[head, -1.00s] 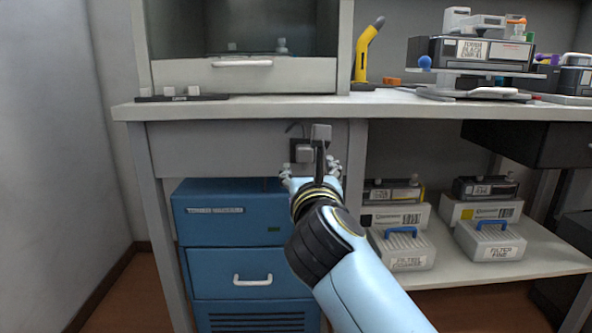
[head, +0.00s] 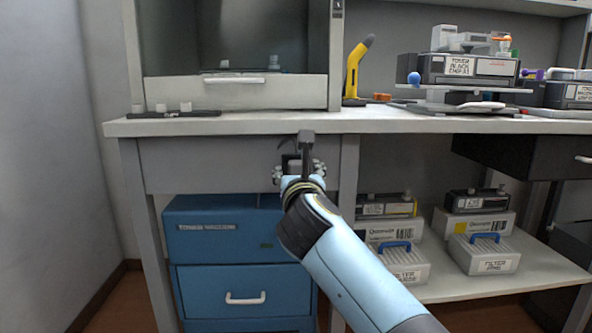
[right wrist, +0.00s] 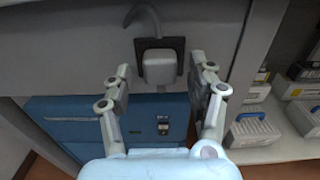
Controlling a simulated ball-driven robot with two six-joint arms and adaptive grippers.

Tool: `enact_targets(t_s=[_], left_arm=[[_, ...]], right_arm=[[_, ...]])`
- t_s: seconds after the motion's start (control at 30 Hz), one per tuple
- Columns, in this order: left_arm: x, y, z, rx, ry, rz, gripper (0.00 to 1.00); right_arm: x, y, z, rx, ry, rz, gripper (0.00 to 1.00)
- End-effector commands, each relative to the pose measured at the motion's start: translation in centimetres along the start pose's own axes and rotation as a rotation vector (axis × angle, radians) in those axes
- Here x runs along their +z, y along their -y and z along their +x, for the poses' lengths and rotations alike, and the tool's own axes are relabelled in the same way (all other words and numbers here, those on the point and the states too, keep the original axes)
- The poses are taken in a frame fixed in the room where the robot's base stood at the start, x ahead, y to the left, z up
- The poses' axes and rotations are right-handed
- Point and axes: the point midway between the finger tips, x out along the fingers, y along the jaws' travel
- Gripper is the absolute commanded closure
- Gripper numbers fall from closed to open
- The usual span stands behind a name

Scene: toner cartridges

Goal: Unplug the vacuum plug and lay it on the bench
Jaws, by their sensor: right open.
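The vacuum plug (right wrist: 159,68) is a pale grey block seated in a dark square socket (right wrist: 178,45) on the grey panel under the bench top. My right gripper (right wrist: 160,75) is open, with one finger on each side of the plug and visible gaps between. In the head view the right gripper (head: 298,170) is in front of the socket and mostly hides the plug. The bench (head: 235,123) has a pale top above it. My left gripper is not in view.
The blue toner vacuum (head: 225,248) stands below the socket. A bench leg (head: 348,190) is just right of the gripper. Filter boxes (head: 484,253) sit on the lower shelf.

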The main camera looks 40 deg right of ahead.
Motion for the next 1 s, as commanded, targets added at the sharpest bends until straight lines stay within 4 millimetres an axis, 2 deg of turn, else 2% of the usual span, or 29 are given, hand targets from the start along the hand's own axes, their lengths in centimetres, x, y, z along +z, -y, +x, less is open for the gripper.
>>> enact_targets(t_s=[0.27,1.0], left_arm=[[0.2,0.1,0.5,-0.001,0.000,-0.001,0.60],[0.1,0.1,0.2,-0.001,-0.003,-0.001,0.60]], right_arm=[[0.0,0.0,1.6,0.000,0.000,-0.001,0.42],[0.1,0.0,1.6,0.000,0.000,0.001,0.42]])
